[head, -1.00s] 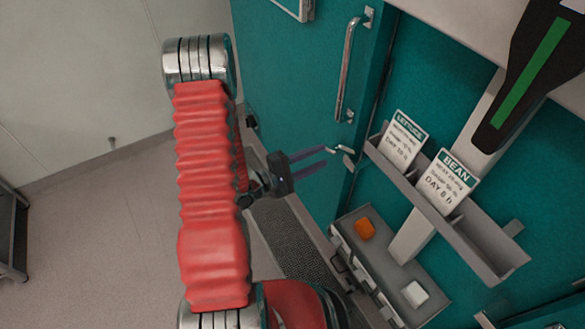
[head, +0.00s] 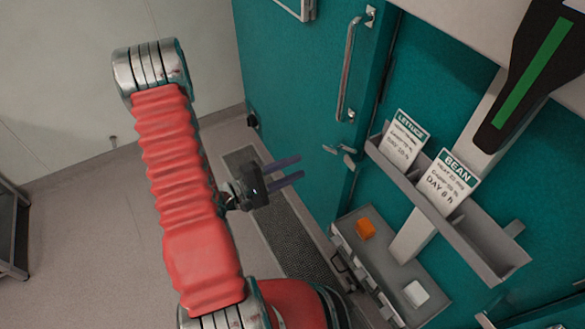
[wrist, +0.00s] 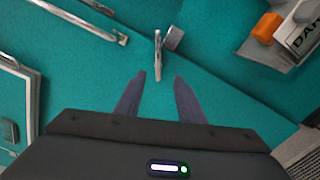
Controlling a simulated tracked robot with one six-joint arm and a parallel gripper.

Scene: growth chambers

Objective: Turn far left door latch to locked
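The far left door (head: 290,90) is teal and stands closed as far as I can tell. Its small metal latch (head: 346,157) sits near the door's right edge, below the long handle; it also shows in the wrist view (wrist: 158,52) as a thin plate beside a short round metal piece. I cannot tell for sure whether it is locked. My gripper (head: 301,166) is to the left of the latch, apart from it, with its two dark fingers spread and empty. In the wrist view the fingertips (wrist: 160,78) point at the latch with a gap before it.
A long metal handle (head: 348,70) is above the latch. To the right, a grey shelf (head: 490,240) holds LETTUCE (head: 404,138) and BEAN (head: 446,182) cards. Below it, a grey tray (head: 385,272) carries an orange block (head: 365,229) and a white block (head: 415,294).

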